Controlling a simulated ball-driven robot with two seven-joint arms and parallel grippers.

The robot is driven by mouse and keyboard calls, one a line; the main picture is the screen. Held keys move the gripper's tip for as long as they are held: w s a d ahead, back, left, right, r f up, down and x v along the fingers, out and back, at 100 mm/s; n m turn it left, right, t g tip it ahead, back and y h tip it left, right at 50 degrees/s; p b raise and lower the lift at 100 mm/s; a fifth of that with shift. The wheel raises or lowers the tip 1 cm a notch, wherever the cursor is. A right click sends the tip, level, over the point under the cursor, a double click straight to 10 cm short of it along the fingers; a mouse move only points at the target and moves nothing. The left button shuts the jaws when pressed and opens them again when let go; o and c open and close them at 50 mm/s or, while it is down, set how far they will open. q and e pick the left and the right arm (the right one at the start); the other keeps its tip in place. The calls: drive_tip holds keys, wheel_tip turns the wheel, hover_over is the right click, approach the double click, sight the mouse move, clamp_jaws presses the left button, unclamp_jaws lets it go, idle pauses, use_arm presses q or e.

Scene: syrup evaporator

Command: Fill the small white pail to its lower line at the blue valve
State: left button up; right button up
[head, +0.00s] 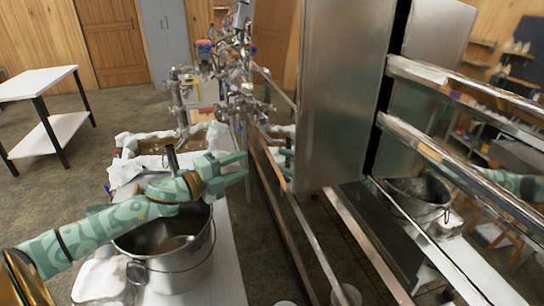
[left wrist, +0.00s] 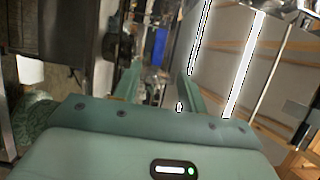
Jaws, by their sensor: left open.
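My left gripper (head: 245,165) is open and empty, above and to the right of a large steel pot (head: 200,274). Its two fingers also stand apart in the left wrist view (left wrist: 158,90), with nothing between them. Blue valve handles (head: 203,46) show on the steel pipework beyond the gripper. A blue patch (left wrist: 160,45) lies ahead of the fingers in the left wrist view; I cannot tell what it is. I cannot make out the small white pail for sure. A pale round vessel (head: 346,295) shows low in the head view.
A tall steel panel (head: 338,90) and long metal rails (head: 440,160) stand to the right of the left gripper. A white bench (head: 225,270) bears the large pot. A white table (head: 35,82) stands far left, with open floor near it.

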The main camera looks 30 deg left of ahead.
use_arm(q)
drive_tip(key=b+x, duration=0.1)
drive_tip(key=x, duration=0.9)
drive_tip(key=shift+w+f, duration=0.1)
drive_tip(key=shift+w, duration=0.05)
drive_tip(key=shift+c, duration=0.3)
clamp_jaws()
